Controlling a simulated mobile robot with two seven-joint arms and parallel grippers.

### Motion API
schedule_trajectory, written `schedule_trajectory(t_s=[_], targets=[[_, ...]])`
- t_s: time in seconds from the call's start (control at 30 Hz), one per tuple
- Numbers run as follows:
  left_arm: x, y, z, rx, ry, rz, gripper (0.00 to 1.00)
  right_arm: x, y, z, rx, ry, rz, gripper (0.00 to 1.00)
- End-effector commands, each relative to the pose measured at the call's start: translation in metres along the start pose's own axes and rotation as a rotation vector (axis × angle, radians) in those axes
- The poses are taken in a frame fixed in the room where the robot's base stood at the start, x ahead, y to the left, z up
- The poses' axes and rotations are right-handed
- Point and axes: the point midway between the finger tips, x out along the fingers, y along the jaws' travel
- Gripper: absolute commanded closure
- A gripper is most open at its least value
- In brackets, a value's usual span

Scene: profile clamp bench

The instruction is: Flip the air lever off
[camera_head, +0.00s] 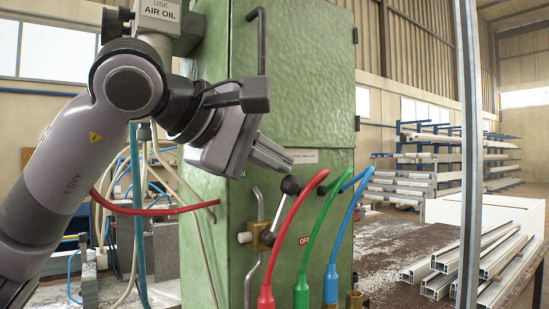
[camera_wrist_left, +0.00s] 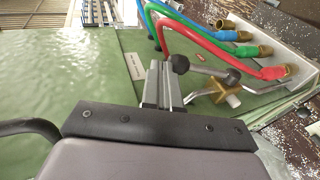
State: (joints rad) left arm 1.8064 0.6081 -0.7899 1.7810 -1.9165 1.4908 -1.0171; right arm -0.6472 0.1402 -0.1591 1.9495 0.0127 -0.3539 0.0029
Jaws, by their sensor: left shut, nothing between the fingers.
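The air lever (camera_head: 279,206) is a metal rod with a black ball knob (camera_head: 290,185), pivoting on a brass valve (camera_head: 258,236) at the green cabinet's front. It tilts up and to the right in the head view. My left gripper (camera_head: 283,161) is shut and empty, its fingertips just above the knob. In the left wrist view my left gripper (camera_wrist_left: 160,70) lies beside the knob (camera_wrist_left: 180,64), very close; I cannot tell whether they touch. The brass valve also shows there (camera_wrist_left: 231,98). An OFF label (camera_head: 306,248) is partly hidden behind the hoses. My right gripper is out of view.
Red (camera_head: 290,235), green (camera_head: 312,240) and blue (camera_head: 340,230) hoses arch up just right of the lever. The green cabinet (camera_head: 300,80) stands behind. A grey post (camera_head: 469,150) and metal profiles (camera_head: 470,265) are to the right.

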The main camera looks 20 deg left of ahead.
Motion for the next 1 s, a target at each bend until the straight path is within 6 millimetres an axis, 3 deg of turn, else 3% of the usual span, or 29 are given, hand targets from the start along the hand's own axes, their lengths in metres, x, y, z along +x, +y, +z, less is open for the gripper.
schedule_trajectory(t_s=[0.23, 0.6, 0.8, 1.0], targets=[[-0.027, 0.027, -0.005, 0.003, -0.006, 0.005, 1.00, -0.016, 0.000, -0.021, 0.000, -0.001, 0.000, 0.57], [-0.096, 0.054, -0.003, 0.004, -0.008, 0.006, 1.00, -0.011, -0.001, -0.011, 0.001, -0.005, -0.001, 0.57], [-0.113, 0.062, -0.003, 0.003, -0.008, 0.004, 1.00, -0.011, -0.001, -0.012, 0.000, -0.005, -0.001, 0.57], [-0.115, 0.062, -0.003, 0.004, -0.008, 0.002, 1.00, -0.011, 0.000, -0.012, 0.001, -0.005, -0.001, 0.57]])
